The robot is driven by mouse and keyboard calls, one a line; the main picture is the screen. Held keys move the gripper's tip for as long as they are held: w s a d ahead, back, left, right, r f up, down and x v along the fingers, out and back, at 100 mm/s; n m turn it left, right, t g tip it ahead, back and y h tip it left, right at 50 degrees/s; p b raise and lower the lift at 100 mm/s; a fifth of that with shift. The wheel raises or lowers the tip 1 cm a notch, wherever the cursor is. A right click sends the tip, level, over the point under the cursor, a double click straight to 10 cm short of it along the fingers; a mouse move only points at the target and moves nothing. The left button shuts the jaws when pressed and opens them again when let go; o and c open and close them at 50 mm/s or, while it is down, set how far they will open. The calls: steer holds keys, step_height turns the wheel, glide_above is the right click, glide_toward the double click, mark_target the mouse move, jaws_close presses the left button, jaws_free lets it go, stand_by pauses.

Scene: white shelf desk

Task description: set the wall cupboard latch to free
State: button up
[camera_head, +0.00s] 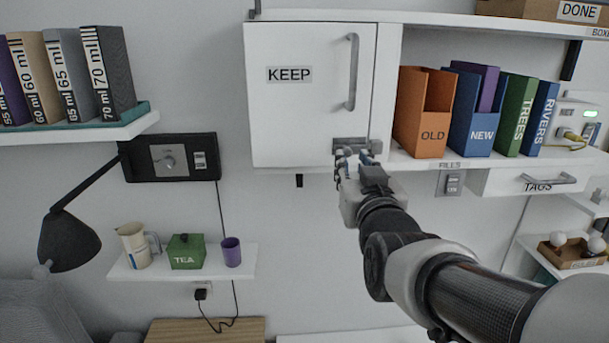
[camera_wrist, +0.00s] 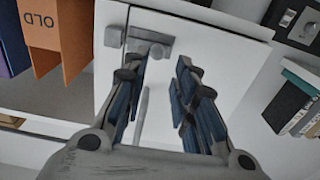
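The wall cupboard (camera_head: 285,115) is white, with a KEEP label and a vertical bar handle (camera_head: 352,72); its door looks closed. The grey metal latch (camera_head: 350,144) sits at the door's lower right corner. In the wrist view the latch (camera_wrist: 150,28) shows as a grey plate with a small knob, just beyond the fingertips. My gripper (camera_head: 358,156) is at the latch's lower edge in the head view. In the wrist view my gripper (camera_wrist: 160,72) is open, its fingers apart with nothing between them. I cannot tell whether the fingers touch the latch, or its exact setting.
An orange OLD file box (camera_head: 421,137) and a blue NEW box (camera_head: 482,140) stand right of the cupboard. A TAGS drawer (camera_head: 500,184) is below them. A small shelf (camera_head: 190,268) with a jug, TEA box and cup is lower left. The wall below the cupboard is mostly clear.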

steer(key=s, duration=0.5)
steer(key=shift+s, duration=0.15)
steer(key=shift+f, duration=0.1)
steer(key=s+d+f+g+b, duration=0.1)
steer(key=s+f+g+b, duration=0.4)
steer(key=s+f+g, duration=0.8)
steer(key=s+f, duration=1.1)
steer(key=shift+s+d+f, duration=0.15)
steer(key=shift+d+f, duration=0.15)
steer(key=shift+f, duration=0.1)
steer(key=shift+o, duration=0.3)
